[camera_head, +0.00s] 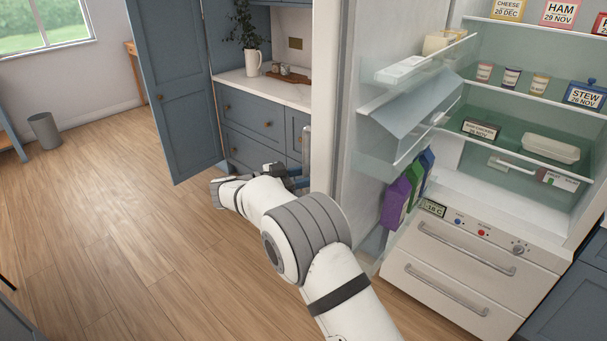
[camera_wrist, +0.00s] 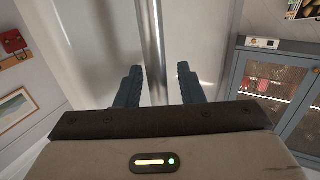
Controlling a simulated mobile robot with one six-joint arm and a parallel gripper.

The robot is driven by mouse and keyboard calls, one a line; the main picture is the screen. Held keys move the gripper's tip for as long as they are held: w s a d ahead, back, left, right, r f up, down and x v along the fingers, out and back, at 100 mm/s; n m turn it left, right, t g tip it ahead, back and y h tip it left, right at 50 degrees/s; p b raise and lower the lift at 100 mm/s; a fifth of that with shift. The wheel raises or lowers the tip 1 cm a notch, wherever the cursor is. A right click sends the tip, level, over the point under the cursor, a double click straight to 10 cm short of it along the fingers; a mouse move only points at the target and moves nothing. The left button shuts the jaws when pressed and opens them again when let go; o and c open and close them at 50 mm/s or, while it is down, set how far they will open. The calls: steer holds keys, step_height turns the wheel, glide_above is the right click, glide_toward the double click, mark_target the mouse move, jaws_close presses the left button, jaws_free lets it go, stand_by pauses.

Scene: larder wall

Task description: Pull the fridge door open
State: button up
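The fridge door (camera_head: 348,110) stands wide open in the head view, its inner shelves facing the fridge interior (camera_head: 540,120). Its pale outer face (camera_wrist: 110,50) fills the middle of the wrist view. The door's upright metal handle (camera_head: 306,146) shows at the door's outer edge; it also shows in the wrist view (camera_wrist: 151,40). My gripper (camera_wrist: 160,75) is open, its two dark blue fingers apart with the handle bar in line between them and gaps visible. In the head view my gripper (camera_head: 291,176) is at the handle's lower part, partly hidden by my wrist.
Door shelves hold a butter-like block (camera_head: 443,41) and purple and green cartons (camera_head: 396,203). Fridge shelves hold labelled food. A tall blue cupboard door (camera_head: 172,85) stands open behind my arm, near blue drawers (camera_head: 250,112).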

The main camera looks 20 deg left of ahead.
steer(key=shift+s, duration=0.1)
steer(key=b+v, duration=0.1)
steer(key=v, duration=0.7)
